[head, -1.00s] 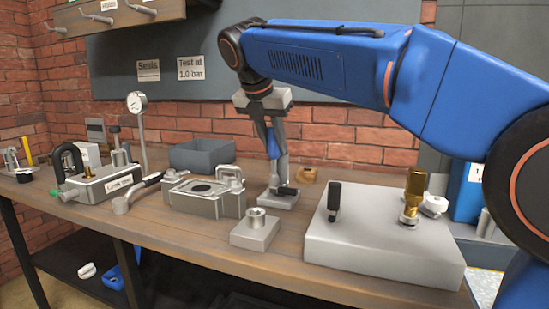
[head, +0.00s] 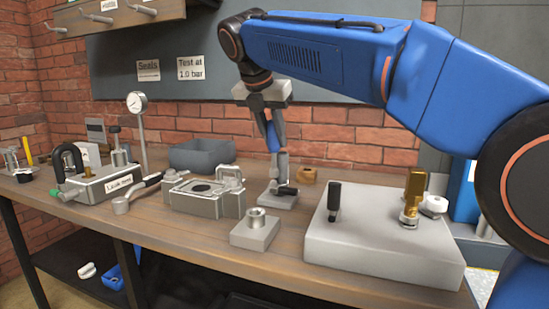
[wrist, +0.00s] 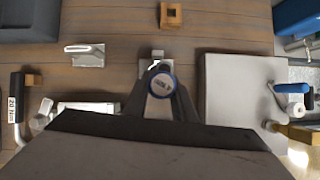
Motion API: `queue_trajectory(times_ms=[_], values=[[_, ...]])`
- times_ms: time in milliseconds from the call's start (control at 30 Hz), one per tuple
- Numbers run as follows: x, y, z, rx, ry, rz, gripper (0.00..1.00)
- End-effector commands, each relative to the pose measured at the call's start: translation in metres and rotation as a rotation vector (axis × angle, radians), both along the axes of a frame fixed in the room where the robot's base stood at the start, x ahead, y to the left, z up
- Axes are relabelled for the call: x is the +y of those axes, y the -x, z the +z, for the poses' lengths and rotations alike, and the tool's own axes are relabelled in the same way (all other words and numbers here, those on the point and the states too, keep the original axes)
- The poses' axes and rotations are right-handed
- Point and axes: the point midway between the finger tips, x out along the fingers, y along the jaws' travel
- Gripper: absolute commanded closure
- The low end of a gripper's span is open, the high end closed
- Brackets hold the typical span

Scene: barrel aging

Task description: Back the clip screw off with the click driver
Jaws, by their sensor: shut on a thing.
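My gripper (head: 271,128) is shut on the blue-handled click driver (head: 273,138), which hangs roughly upright between the fingers. In the wrist view the driver's round grey cap with a blue ring (wrist: 161,84) shows end-on between the jaws. The driver's lower end is over a small grey block (head: 279,202) with a dark piece on it. I cannot tell whether the tip touches it. I cannot make out the clip screw; the driver and fingers cover part of that block.
A metal clamp fixture (head: 204,199) stands to the left and a block with a round socket (head: 256,230) in front. A large grey slab (head: 384,250) with a black post and a brass piece fills the right. A wooden block (head: 308,175) and a grey bin (head: 202,155) are behind.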

Motion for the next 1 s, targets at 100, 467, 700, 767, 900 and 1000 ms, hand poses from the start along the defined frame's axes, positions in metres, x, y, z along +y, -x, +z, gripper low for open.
queue_trajectory(times_ms=[100, 467, 700, 767, 900, 1000], values=[[0.0, 0.0, 0.007, -0.001, 0.0, 0.0, 1.0], [0.0, -0.001, 0.027, -0.002, -0.001, 0.0, 1.0], [0.0, 0.0, 0.041, -0.001, 0.0, 0.0, 1.0], [0.0, 0.0, 0.044, -0.002, -0.001, 0.0, 1.0], [0.0, 0.0, 0.052, -0.002, -0.001, 0.0, 1.0], [0.0, 0.0, 0.058, -0.002, -0.001, 0.0, 1.0]])
